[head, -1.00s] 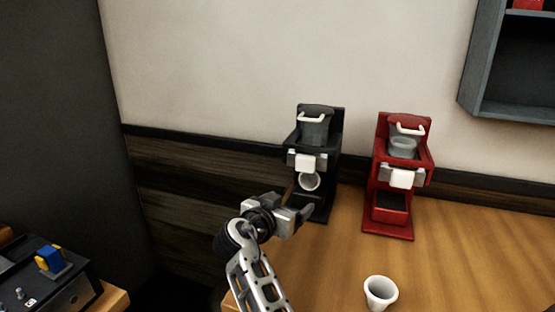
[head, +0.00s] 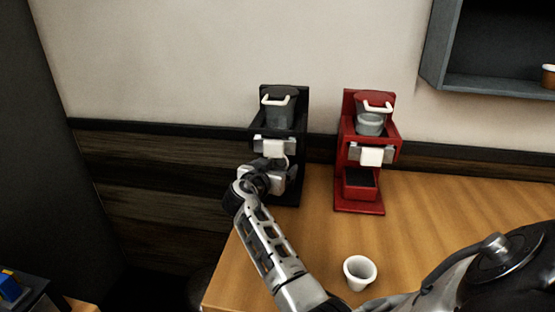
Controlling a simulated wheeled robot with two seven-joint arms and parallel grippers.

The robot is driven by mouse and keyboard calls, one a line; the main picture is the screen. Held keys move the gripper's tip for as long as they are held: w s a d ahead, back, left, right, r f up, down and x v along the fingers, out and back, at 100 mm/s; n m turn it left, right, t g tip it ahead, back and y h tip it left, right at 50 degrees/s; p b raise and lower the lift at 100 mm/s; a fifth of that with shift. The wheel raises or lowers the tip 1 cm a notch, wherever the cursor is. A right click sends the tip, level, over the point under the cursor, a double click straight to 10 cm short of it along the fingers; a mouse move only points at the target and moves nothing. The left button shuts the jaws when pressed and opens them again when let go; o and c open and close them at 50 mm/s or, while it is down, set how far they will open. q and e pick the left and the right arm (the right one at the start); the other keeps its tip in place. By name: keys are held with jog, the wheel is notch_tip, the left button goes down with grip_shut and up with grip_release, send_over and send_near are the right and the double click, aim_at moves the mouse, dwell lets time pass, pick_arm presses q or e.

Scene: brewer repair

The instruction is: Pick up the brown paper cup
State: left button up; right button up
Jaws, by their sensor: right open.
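A small orange-brown cup (head: 548,77) stands in the grey wall shelf at the right edge of the head view, partly cut off by the frame. A white cup (head: 360,272) stands upright on the wooden counter, apart from my gripper. My right gripper (head: 282,176) is open at the front of the black brewer (head: 297,115), under its white front block. It is far to the left of the orange-brown cup. The gripper covers the spot below that block, so I cannot tell what is between its fingers. My left gripper is out of view.
A red brewer (head: 364,190) stands right of the black one. A dark case with a blue part (head: 10,285) is at the lower left.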

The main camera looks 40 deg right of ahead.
aim_at(280, 162)
jog(key=x, duration=0.3)
jog(key=shift+w, duration=0.15)
jog(key=shift+c, duration=0.9)
jog(key=c, duration=0.9)
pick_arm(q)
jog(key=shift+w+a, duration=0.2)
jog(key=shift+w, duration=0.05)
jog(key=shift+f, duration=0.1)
